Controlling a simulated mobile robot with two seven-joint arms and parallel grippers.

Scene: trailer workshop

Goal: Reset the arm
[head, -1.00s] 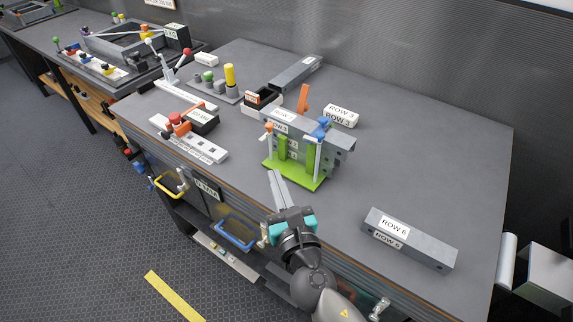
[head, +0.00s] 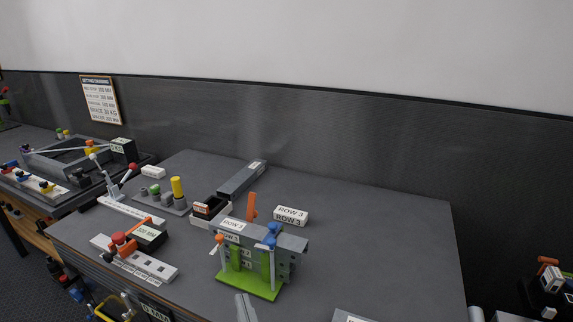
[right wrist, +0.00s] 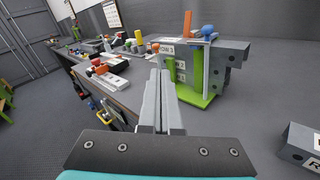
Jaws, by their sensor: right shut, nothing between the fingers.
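My right gripper (head: 245,305) shows only its grey fingers at the bottom edge of the head view, in front of the green-based fixture (head: 246,287). In the right wrist view the fingers (right wrist: 162,80) are pressed together with nothing between them. They point toward the fixture's left side, and I see no contact. My left gripper is in neither view.
A ROW 3 block (head: 291,215) and a long grey bar (head: 242,180) lie behind the fixture. An orange-handled device on a white strip (head: 160,269) is at left. A grey block (right wrist: 301,148) lies at right in the wrist view.

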